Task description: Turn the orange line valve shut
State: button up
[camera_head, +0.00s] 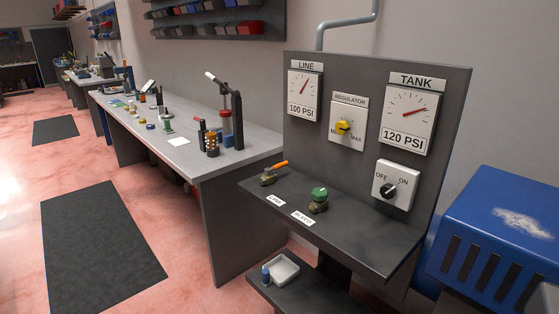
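The orange line valve (277,168) is a small brass valve with an orange lever handle. It sits on the left part of the dark panel shelf (370,235), behind the LINE label (276,200). Its lever points up and to the right in the picture. A green-knobbed bleed valve (319,195) stands to its right, behind the BLEED label (302,218). My gripper is not in view.
The upright panel carries a LINE gauge (304,96), a yellow regulator knob (343,127), a TANK gauge (410,116) and a black OFF/ON switch (388,191). A white tray (286,267) sits on the lower shelf. A workbench (240,157) stands left, a blue compressor (500,235) right.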

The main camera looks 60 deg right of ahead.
aim_at(268, 171)
jog(key=i, duration=0.85)
jog(key=u, duration=0.05)
